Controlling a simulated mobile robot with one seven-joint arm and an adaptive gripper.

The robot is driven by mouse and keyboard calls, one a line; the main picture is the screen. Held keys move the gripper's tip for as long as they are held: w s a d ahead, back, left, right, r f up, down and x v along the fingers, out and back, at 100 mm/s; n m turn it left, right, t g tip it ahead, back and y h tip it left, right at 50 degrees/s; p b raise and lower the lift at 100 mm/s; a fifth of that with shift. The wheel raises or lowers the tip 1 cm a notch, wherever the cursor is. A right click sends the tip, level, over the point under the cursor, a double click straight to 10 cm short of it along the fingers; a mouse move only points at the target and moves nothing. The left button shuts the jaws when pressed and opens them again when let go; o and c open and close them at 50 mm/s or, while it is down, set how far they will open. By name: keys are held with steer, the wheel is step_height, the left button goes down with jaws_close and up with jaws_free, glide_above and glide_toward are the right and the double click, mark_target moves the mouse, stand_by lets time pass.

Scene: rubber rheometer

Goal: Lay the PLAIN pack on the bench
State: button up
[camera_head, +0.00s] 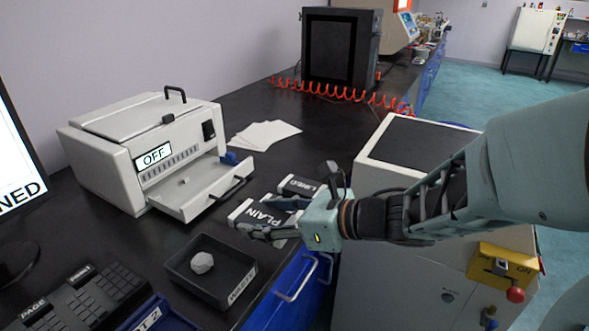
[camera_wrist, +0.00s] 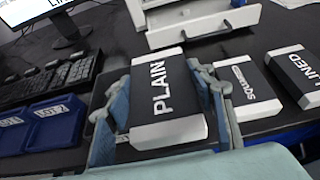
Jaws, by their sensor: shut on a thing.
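The PLAIN pack (camera_head: 263,215), a dark block with white ends and white lettering, is in my gripper (camera_head: 262,218) above the black bench (camera_head: 335,135). The wrist view shows the PLAIN pack (camera_wrist: 163,97) between the two fingers of my gripper (camera_wrist: 165,92), one along each long side. The gripper is shut on it. The pack looks nearer to the wrist camera than the other packs, so it seems raised; the gap under it is hidden. My fingers partly cover it in the head view.
A LINED pack (camera_wrist: 297,75) and another dark pack (camera_wrist: 246,86) lie on the right. A machine reading OFF (camera_head: 145,150) has its drawer out. A WASTE tray (camera_head: 242,286) with a pale lump (camera_head: 202,262) stands in front. Loose white sheets (camera_head: 264,134) lie behind.

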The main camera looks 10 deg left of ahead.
steer(key=b, duration=0.2)
glide_above(260, 243)
step_height(260, 243, down, 6)
steer(key=shift+r, duration=0.25)
steer(key=shift+f+b, duration=0.3)
steer(key=shift+f, duration=1.2)
steer(key=shift+f, duration=0.15)
steer(key=o, duration=1)
